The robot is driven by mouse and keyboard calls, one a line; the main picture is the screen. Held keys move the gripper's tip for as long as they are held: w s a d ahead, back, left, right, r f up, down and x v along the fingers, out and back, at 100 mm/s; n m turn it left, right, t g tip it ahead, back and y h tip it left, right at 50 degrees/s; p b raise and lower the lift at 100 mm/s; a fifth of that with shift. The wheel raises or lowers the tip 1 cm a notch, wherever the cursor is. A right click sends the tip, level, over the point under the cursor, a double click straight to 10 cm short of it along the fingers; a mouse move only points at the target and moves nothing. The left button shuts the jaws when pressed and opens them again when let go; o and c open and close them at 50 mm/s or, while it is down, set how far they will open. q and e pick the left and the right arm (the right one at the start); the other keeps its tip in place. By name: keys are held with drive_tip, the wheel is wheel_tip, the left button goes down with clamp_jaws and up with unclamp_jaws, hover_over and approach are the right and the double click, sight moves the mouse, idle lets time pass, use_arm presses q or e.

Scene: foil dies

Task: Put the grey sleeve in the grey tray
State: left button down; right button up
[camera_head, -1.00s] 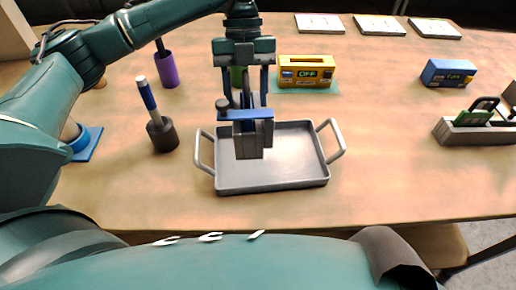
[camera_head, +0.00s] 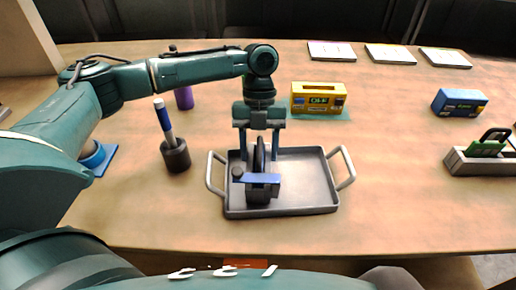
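The grey sleeve (camera_head: 258,195) is a dark block seen end-on, with a blue bar across its top, a dark knob at its left and a thin black upright handle. It is low inside the grey tray (camera_head: 312,210), left of the tray's middle. I cannot tell whether it touches the tray floor. My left gripper (camera_head: 260,157) points straight down over it, with one finger at each side, shut on the sleeve. The lower fingertips are partly hidden behind the blue bar. The tray has a handle at each side. My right gripper is not in view.
A dark cup with a blue-and-white pen (camera_head: 164,122) stands left of the tray. A purple cylinder (camera_head: 184,98) is behind it. A yellow box (camera_head: 318,90), a blue box (camera_head: 459,102) and a light-grey holder with a green piece (camera_head: 484,147) stand right. White cards lie at the back.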

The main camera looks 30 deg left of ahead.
use_arm(q)
drive_tip(key=c, duration=1)
unclamp_jaws()
drive_tip(key=shift+a+f, duration=0.25)
drive_tip(key=shift+f, duration=0.45)
drive_tip(key=shift+c, duration=0.2)
drive_tip(key=o, duration=0.3)
drive_tip(key=shift+w+a+f, duration=0.1)
drive_tip(key=shift+w, duration=0.15)
drive_tip(key=shift+o, duration=0.6)
drive_tip(key=shift+s+r, duration=0.1)
drive_tip(key=shift+r, duration=0.1)
drive_tip(key=b+v, duration=0.1)
drive_tip(key=v, duration=1.1)
